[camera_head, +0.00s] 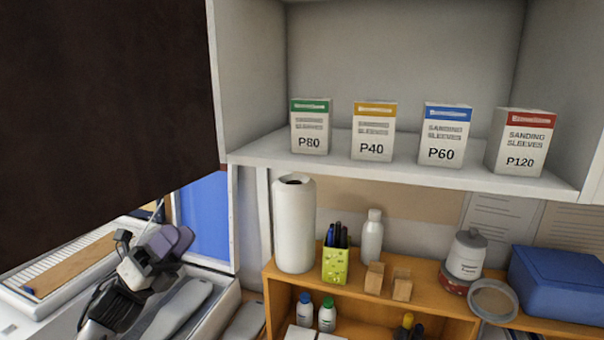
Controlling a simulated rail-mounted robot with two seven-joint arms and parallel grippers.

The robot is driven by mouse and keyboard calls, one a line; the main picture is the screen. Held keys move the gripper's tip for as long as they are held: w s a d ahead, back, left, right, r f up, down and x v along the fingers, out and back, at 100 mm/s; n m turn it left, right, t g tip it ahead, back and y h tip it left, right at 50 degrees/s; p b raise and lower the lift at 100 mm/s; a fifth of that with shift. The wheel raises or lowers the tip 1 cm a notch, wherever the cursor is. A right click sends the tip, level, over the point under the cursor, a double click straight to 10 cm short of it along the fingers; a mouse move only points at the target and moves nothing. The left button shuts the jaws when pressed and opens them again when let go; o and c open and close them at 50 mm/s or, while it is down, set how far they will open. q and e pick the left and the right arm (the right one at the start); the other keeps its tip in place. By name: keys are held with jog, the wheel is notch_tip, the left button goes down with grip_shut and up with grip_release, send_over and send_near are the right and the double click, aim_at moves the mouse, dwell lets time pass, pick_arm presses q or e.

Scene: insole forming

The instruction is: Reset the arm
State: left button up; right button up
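My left gripper (146,262) is at the lower left of the head view, with black and grey parts and purplish-grey pieces at its upper right. It is above an open light tray (216,312) that holds a long grey insole-like piece (178,312). The gripper is small and its parts overlap, so I cannot tell whether its fingers are apart or hold anything. My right gripper is not in view.
A large dark brown panel (95,110) blocks the upper left. A white shelf (400,174) bears sanding-sleeve boxes P80 (309,128), P40 (373,132), P60 (444,136) and P120 (519,143). A wooden shelf unit (350,296) below holds a white roll (294,228), pen cup (335,265) and blue box (562,284).

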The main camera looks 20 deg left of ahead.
pick_arm(q)
jog(key=d+f+n+t+y, duration=0.1)
jog(key=d+f+n+y, duration=0.1)
jog(key=f+n+y, duration=0.7)
jog(key=d+f+n+y, duration=0.3)
jog(key=f+n+y, duration=0.2)
jog(key=f+n, duration=0.4)
jog(key=s+d+f+n+g+y, duration=0.2)
jog(key=s+f+n+g, duration=0.15)
jog(key=f, duration=0.45)
jog(key=s+d+f+n+g+y, duration=0.1)
jog(key=s+d+f+n+g, duration=0.2)
jog(key=f, duration=0.6)
jog(key=s+d+f+n+g, duration=0.2)
jog(key=s+f+n+g, duration=0.15)
jog(key=s, duration=0.45)
jog(key=s+d+f+n+g, duration=0.2)
jog(key=s+f+g, duration=0.25)
jog(key=s, duration=0.45)
jog(key=s+d+f+n+g, duration=0.2)
jog(key=s+f+n+g, duration=0.15)
jog(key=s, duration=0.45)
notch_tip(320, 180, up, 18)
jog(key=t+p, duration=0.1)
jog(key=p, duration=1.7)
jog(key=shift+m, duration=0.45)
jog(key=shift+w, duration=0.1)
